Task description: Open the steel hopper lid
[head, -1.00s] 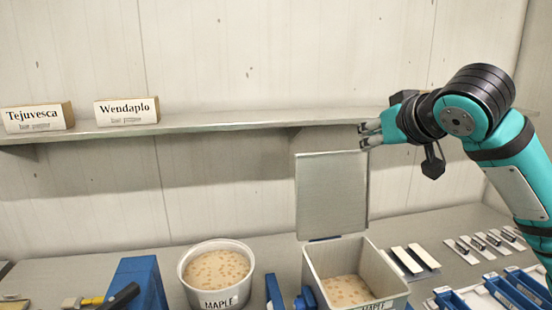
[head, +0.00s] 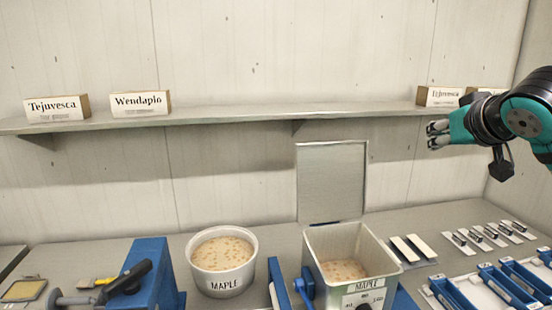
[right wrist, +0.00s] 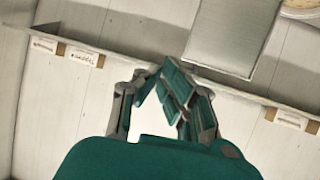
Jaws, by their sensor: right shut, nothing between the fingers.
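The steel hopper (head: 352,262) stands on the bench, marked MAPLE, with a pale, speckled mass inside. Its steel lid (head: 331,181) stands upright at the hopper's back edge, so the hopper is open at the top. The lid also shows in the right wrist view (right wrist: 233,35). My right gripper (head: 432,134) is shut and empty, in front of the shelf, to the right of the lid and apart from it. It also shows in the right wrist view (right wrist: 165,98). My left gripper is in neither view.
A white MAPLE tub (head: 222,262) stands left of the hopper, beside a blue device (head: 155,275) with a black handle. A wall shelf (head: 240,115) holds labelled boxes. Blue trays (head: 505,285) and small bars lie at the right. The air left of the lid is clear.

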